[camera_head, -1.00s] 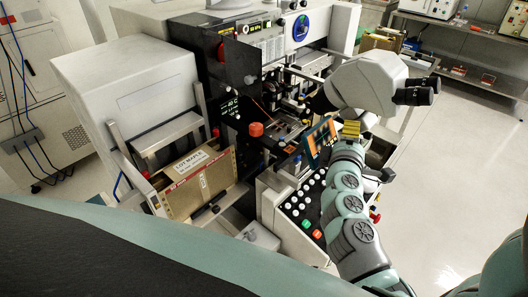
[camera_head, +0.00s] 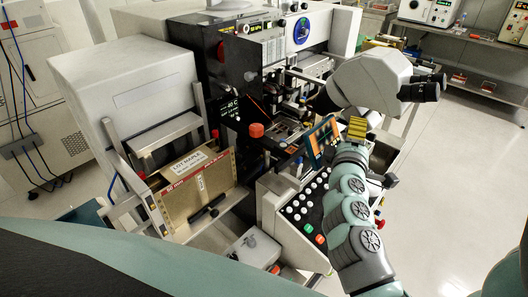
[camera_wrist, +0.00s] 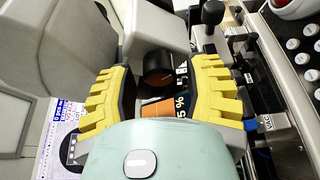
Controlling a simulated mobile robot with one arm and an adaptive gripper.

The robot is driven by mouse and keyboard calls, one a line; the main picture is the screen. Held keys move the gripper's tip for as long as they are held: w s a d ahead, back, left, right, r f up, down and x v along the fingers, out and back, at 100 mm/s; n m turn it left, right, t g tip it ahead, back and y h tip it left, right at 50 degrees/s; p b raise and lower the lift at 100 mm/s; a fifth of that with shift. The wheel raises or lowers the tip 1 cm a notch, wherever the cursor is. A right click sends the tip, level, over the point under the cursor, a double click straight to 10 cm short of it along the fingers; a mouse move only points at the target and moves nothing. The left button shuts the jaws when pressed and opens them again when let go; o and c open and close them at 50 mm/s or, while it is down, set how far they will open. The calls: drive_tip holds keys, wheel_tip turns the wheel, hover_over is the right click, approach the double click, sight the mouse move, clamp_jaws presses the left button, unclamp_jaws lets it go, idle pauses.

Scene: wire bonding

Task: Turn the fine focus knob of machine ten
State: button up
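The microscope (camera_head: 368,82) is a pale head with black eyepieces on the machine's right side. My gripper (camera_head: 356,128) is below it, beside a tilted orange-and-teal screen (camera_head: 323,138). In the wrist view my gripper (camera_wrist: 160,85) is open, with one yellow ribbed finger on each side. A short black round knob (camera_wrist: 158,66) on a pale housing shows between the fingers, with gaps on both sides. I cannot read which knob it is. In the head view the knob does not show clearly. No machine number is readable.
In the wrist view a black lever (camera_wrist: 212,12) stands close to the right finger. Open floor (camera_head: 455,190) is at the right.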

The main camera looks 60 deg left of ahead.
drive_tip(key=shift+o, duration=1)
drive_tip(key=s+d+r+n+h+p, duration=0.1)
drive_tip(key=s+d+r+n+p, duration=0.1)
drive_tip(key=s+p, duration=0.4)
drive_tip(key=s+d+r+n+g+h+p, duration=0.1)
drive_tip(key=s+d+r+n+p, duration=0.1)
drive_tip(key=s+d+n+p, duration=0.2)
drive_tip(key=s+d+p, duration=0.2)
drive_tip(key=s, duration=0.1)
drive_tip(key=shift+g, duration=0.3)
idle(0.9)
drive_tip(key=shift+s+r, duration=0.1)
idle(0.4)
